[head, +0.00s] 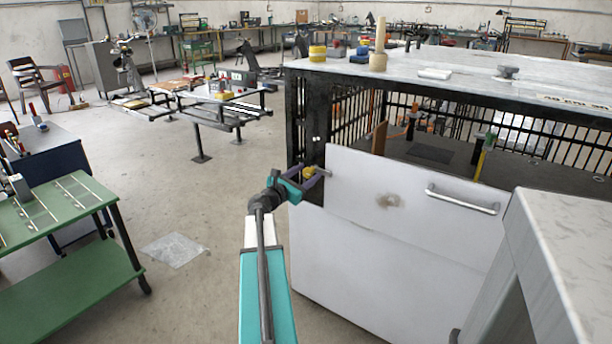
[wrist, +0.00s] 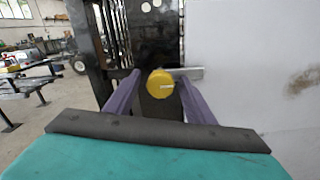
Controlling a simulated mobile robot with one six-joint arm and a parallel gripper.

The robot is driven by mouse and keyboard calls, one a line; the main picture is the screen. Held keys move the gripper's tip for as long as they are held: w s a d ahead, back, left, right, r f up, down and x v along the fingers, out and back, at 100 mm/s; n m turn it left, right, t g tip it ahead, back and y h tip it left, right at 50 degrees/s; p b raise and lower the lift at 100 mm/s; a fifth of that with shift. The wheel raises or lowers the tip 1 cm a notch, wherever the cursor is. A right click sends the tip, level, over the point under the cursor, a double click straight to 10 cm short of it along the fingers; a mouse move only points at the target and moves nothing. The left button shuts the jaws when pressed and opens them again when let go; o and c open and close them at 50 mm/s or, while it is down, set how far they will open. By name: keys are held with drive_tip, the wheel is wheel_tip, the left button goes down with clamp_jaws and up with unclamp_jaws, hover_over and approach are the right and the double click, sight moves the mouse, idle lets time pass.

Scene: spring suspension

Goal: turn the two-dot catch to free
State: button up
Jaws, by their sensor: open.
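The two-dot catch shows as a yellow round knob (wrist: 160,84) with a pale line on its face. It sits on a dark post under two white dots (wrist: 151,5). A grey metal bar (wrist: 188,74) runs from behind it rightward, about level, across the edge of the white panel (head: 408,208). In the head view the knob (head: 308,173) is partly hidden by my gripper (head: 306,180). In the wrist view my gripper (wrist: 158,79) is open, its purple fingers on either side of the knob. I cannot tell whether either finger touches it.
The white panel has a metal handle (head: 463,200) and a brown smudge. A marble-topped bench (head: 450,65) with barred sides stands behind it. A pale cabinet (head: 570,250) stands close at right. A green table (head: 60,205) stands at left. The floor between is mostly clear.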

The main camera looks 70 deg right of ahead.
drive_tip(key=shift+c, duration=0.2)
clamp_jaws()
drive_tip(key=shift+w+a, duration=0.1)
drive_tip(key=shift+w, duration=0.1)
